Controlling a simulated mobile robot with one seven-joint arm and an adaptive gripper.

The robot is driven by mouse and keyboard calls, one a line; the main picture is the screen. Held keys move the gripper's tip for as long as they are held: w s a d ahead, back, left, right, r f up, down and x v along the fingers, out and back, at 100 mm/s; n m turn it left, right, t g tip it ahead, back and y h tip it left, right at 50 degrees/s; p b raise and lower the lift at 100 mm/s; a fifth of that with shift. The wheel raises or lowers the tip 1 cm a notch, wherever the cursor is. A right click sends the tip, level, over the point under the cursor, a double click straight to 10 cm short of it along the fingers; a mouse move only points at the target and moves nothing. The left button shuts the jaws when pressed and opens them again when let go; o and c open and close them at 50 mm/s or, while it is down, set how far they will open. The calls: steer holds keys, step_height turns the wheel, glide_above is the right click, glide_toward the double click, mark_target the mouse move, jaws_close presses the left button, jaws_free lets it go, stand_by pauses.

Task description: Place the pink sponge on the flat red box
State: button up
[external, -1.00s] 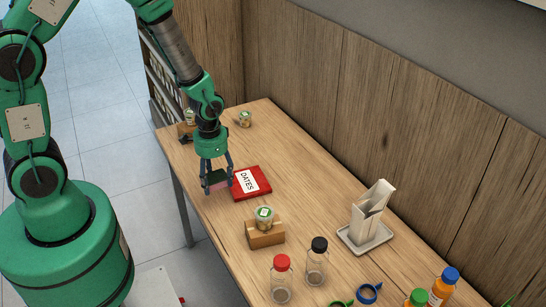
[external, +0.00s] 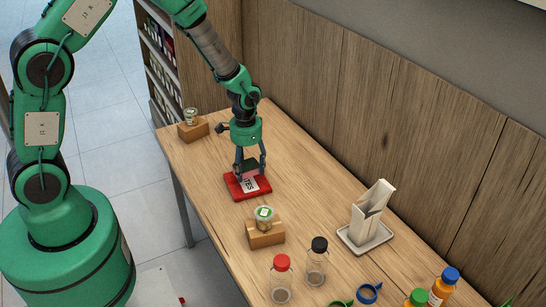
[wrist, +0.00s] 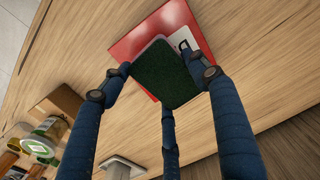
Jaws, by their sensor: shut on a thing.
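The pink sponge (external: 252,174) has a dark green top, which faces the camera in the wrist view (wrist: 165,76). My gripper (external: 250,170) is shut on the sponge, with its blue fingers around the sponge's edges in the wrist view (wrist: 163,78). The flat red box (external: 235,190) lies on the table, with a white label partly covered by the sponge and gripper. In the wrist view the red box (wrist: 130,43) shows behind the sponge. The sponge is over the box. I cannot tell whether they touch.
A wooden block (external: 266,238) with a small jar (external: 264,219) on it stands in front of the box. Another block (external: 193,131) with a jar is at the back left. Bottles (external: 281,278) and a carton on a tray (external: 366,239) stand to the right.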

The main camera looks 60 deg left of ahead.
mark_target(248, 176)
steer(key=shift+f+b, duration=0.55)
steer(key=shift+f, duration=1.2)
steer(key=shift+f, duration=0.1)
steer(key=o, duration=0.7)
step_height(248, 176, up, 12)
steer(key=p, duration=0.2)
steer(key=shift+p, duration=0.4)
steer(key=shift+r, duration=0.2)
